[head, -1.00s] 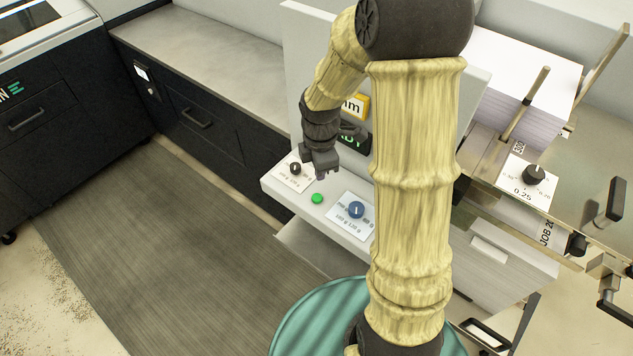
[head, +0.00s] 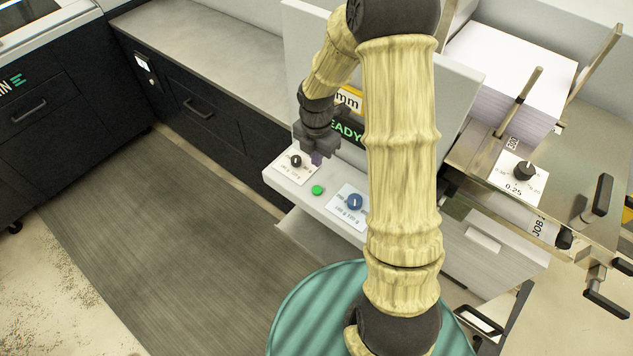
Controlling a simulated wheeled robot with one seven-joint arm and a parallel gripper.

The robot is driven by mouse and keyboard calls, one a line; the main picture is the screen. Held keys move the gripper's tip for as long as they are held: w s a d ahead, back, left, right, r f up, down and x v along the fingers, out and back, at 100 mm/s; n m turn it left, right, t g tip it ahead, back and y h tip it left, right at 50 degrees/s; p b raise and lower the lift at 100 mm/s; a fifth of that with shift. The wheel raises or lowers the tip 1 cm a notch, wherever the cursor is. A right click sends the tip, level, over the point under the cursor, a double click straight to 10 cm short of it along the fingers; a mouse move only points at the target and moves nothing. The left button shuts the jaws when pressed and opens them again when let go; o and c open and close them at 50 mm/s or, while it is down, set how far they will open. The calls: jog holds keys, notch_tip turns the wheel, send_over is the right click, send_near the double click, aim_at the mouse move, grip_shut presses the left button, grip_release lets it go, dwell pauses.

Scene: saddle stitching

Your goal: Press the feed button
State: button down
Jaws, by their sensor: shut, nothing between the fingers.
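A round green button (head: 318,190) sits on the light grey control ledge between two dials. It is the likely feed button, though I see no label on it. My gripper (head: 317,160) is shut and empty, pointing down above the ledge, just behind the green button and to the right of the black dial (head: 295,161). It looks apart from the button. The button is in full view. A blue dial (head: 354,202) on a white printed card lies to the right of the button.
A dark display reading "EADY" (head: 345,132) and a yellow "mm" label (head: 349,99) are on the upright panel behind my gripper. A paper stack (head: 515,65) and a metal feeder with a black knob (head: 524,170) stand to the right. The floor mat (head: 190,230) at left is clear.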

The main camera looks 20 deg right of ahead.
aim_at(317, 189)
notch_tip(317, 189, down, 12)
jog(key=p, duration=0.4)
dwell(0.5)
